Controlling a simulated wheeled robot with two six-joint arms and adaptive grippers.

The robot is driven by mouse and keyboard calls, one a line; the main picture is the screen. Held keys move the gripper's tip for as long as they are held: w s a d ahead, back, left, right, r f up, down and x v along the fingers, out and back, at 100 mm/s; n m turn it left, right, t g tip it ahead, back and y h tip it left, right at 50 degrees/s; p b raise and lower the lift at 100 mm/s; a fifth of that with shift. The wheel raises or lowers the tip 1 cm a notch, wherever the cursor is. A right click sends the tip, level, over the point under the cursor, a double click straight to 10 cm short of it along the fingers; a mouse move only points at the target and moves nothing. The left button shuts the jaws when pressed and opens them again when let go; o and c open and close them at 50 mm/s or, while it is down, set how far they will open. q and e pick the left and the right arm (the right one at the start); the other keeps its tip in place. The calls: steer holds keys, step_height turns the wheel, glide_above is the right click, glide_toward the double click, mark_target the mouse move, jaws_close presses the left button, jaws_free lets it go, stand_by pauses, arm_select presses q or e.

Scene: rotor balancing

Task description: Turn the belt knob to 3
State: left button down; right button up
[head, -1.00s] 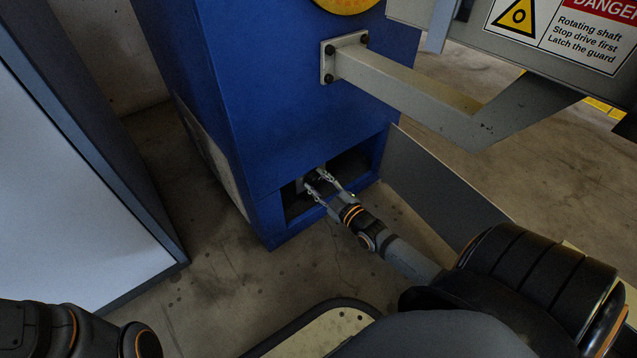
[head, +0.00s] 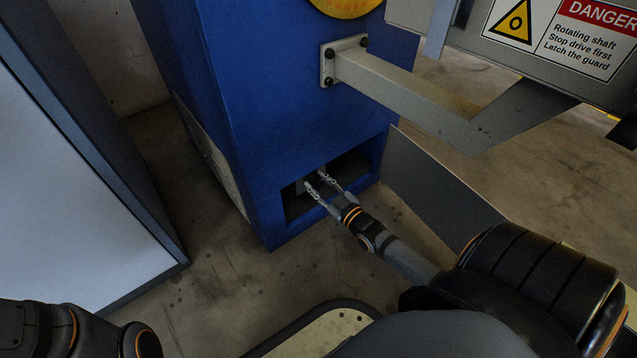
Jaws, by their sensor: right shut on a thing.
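The blue machine housing (head: 290,100) has a dark rectangular opening low on its front. My right gripper (head: 315,180) reaches into this opening from the lower right. Its two thin fingers are spread to either side of a small grey part in the recess and are shut on it. I take this part to be the belt knob. It is mostly hidden by the fingers and the shadow, and no number or pointer on it can be read. My left gripper is out of view; only part of my left arm shows at the lower left.
An open grey panel (head: 435,190) stands just right of the opening. A grey bracket arm (head: 405,90) juts out above it. A guard with a danger sign (head: 560,38) is at the upper right. A white-faced cabinet (head: 65,190) stands at the left, with bare floor between.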

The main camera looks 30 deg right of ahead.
steer(key=m, duration=0.4)
steer(key=shift+m, duration=0.4)
steer(key=m, duration=0.5)
steer(key=shift+f, duration=0.1)
steer(key=m, duration=0.5)
steer(key=shift+b, duration=0.35)
steer(key=shift+m, duration=2.2)
steer(key=o, duration=1.2)
steer(key=shift+c, duration=0.2)
steer(key=shift+s, duration=0.15)
